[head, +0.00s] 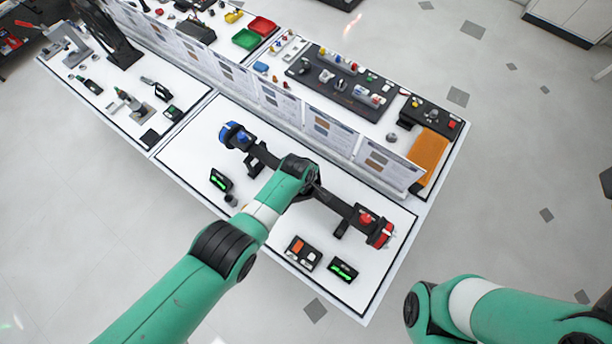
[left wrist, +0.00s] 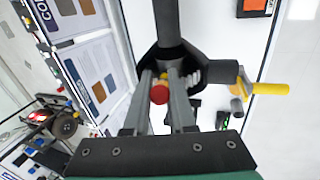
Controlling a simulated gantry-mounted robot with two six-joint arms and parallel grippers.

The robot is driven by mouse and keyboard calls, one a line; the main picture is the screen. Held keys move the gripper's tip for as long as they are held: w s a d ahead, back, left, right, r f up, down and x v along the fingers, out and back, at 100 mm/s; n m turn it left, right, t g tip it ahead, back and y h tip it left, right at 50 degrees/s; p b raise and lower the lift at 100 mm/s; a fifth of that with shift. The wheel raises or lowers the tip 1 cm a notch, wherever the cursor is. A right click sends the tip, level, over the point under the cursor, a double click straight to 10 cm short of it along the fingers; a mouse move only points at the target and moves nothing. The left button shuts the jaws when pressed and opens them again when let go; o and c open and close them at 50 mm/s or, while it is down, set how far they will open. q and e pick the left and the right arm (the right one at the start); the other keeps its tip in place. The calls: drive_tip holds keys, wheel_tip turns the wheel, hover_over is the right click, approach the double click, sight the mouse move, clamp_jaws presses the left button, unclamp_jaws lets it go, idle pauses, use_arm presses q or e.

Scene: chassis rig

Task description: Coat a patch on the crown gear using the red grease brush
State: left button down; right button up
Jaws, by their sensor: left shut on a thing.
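My left gripper (left wrist: 165,76) reaches into the black housing (left wrist: 220,72) at the middle of the dark axle (left wrist: 168,20) in the left wrist view. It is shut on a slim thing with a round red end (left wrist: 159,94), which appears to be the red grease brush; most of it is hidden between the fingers. Pale ridges (left wrist: 192,77) right of the fingertips look like teeth of the crown gear. I cannot tell whether the brush touches them. In the head view my left wrist covers the axle's middle. My right arm is at lower right, its gripper out of view.
The axle has a blue end (head: 236,135) and a red end (head: 380,234). A yellow-handled piece (left wrist: 268,88) is beside the housing. A black tray (head: 303,253) and a green-lit display (head: 343,270) are at the front. A panel wall (head: 327,127) runs behind the axle.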

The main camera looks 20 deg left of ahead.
use_arm(q)
drive_tip(key=d, duration=0.1)
drive_tip(key=s+d, duration=0.1)
drive_tip(key=d, duration=0.1)
drive_tip(key=shift+s, duration=0.1)
idle(0.3)
drive_tip(key=shift+w+a, duration=0.25)
drive_tip(key=shift+a, duration=0.4)
drive_tip(key=shift+w+a, duration=0.2)
drive_tip(key=shift+a, duration=0.45)
drive_tip(key=shift+w+a, duration=0.25)
drive_tip(key=shift+a, duration=0.4)
drive_tip(key=shift+w+a, duration=0.2)
drive_tip(key=shift+a, duration=0.45)
